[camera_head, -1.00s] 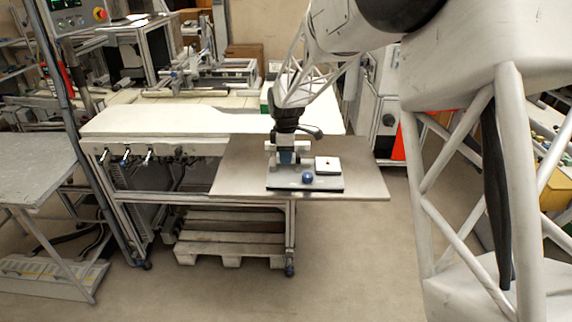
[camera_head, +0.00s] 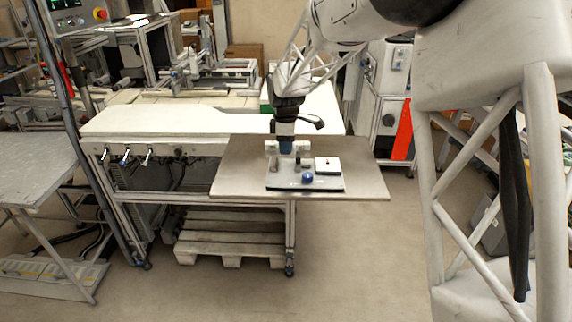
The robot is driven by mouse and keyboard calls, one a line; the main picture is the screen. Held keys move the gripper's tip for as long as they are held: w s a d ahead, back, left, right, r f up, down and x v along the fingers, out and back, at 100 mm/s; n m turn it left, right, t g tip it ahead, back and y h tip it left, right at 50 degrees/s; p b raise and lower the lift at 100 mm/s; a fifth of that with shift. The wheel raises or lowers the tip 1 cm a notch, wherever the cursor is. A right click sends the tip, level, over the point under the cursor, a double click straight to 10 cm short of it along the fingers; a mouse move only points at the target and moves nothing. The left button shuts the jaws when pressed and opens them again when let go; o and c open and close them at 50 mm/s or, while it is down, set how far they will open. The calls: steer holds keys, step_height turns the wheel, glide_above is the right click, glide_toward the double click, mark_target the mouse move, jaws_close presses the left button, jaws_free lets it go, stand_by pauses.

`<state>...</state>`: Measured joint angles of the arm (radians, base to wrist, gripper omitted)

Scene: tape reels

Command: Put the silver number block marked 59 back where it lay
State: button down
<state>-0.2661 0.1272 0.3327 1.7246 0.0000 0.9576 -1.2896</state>
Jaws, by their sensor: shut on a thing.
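My gripper (camera_head: 287,163) hangs pointing down over the back left part of a flat light pad with a dark edge (camera_head: 292,186). Its two pale fingers show side by side. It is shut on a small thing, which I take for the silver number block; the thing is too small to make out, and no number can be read. I cannot tell whether it touches the pad. A blue ball (camera_head: 307,178) sits on the pad at front right of the gripper. A white square plate (camera_head: 327,170) with a small dark knob lies at the pad's right.
The pad rests on a grey-brown tabletop (camera_head: 240,182) with bare room to its left and right. A white bench (camera_head: 160,120) adjoins behind and left. A grey table (camera_head: 35,165) stands at far left. My arm links fill the right.

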steer(key=shift+r, duration=0.15)
steer(key=shift+w+d, duration=0.1)
steer(key=shift+d, duration=0.05)
stand_by(0.4)
steer(key=shift+w+d+r+m, duration=0.2)
steer(key=shift+w+d+m, duration=0.3)
steer(key=shift+d+m, duration=0.25)
steer(key=shift+w+d+r+m, duration=0.65)
steer(key=shift+w+d+m, duration=1.2)
steer(key=shift+d+m, duration=1.85)
steer(key=shift+w+d+r+m, duration=0.65)
steer(key=shift+w+d+m, duration=1.7)
steer(key=shift+d, duration=2.1)
steer(key=s+f+n, duration=0.1)
steer(key=s+n, duration=0.2)
steer(key=s+f+n, duration=0.1)
steer(key=s+n, duration=0.2)
steer(key=s+f+n, duration=0.2)
steer(key=s+n, duration=0.2)
steer(key=shift+a, duration=0.35)
steer(key=shift+s+a+f+n, duration=0.15)
steer(key=shift+s+f+n, duration=0.1)
steer(key=shift+s+n, duration=0.55)
steer(key=shift+s+a+f+n, duration=0.1)
steer(key=shift+s+f+n, duration=0.3)
steer(key=shift+n, duration=0.6)
steer(key=shift+r, duration=0.15)
